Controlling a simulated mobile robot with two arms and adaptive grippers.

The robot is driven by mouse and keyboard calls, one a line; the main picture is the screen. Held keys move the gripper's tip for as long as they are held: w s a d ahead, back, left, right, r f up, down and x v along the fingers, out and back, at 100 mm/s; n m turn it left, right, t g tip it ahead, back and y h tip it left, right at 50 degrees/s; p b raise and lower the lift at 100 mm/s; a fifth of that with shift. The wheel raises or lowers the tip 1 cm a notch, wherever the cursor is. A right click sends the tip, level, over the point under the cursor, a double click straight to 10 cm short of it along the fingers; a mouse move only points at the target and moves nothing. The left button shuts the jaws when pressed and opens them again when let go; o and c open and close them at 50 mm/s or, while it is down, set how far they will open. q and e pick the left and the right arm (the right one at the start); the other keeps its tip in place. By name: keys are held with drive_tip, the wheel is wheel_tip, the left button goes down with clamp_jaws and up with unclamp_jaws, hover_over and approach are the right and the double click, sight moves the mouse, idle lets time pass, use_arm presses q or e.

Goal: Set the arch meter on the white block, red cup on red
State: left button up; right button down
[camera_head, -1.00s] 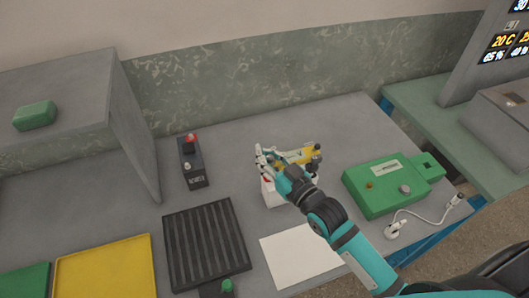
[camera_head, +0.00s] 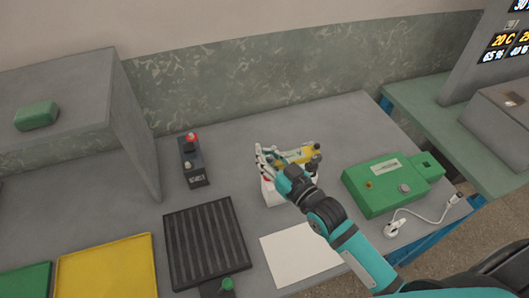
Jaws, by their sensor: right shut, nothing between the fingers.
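A white block (camera_head: 268,194) with a bit of red on it stands on the grey table, largely hidden behind my right gripper and wrist. A yellow piece with dark round ends (camera_head: 306,155), probably the arch meter, shows just right of the gripper, at the block. Its feet and cups are hidden, so I cannot tell whether it rests on the block or which cup is on red. My right gripper (camera_head: 263,155) is shut and empty over the block's left part, close beside the yellow piece. My left gripper is not in view.
A green box (camera_head: 375,190) with a white cabled plug (camera_head: 392,229) stands right. A white sheet (camera_head: 295,258) and black ribbed tray (camera_head: 205,243) lie in front. A black switch box (camera_head: 193,165) stands behind; yellow (camera_head: 105,270) and green trays (camera_head: 25,281) lie left.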

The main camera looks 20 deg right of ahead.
drive_tip(key=shift+f+b, duration=0.7)
drive_tip(key=shift+f, duration=0.45)
drive_tip(key=c, duration=1.4)
unclamp_jaws()
drive_tip(key=shift+o, duration=0.2)
drive_tip(key=shift+s, duration=0.1)
drive_tip(key=v, duration=1.2)
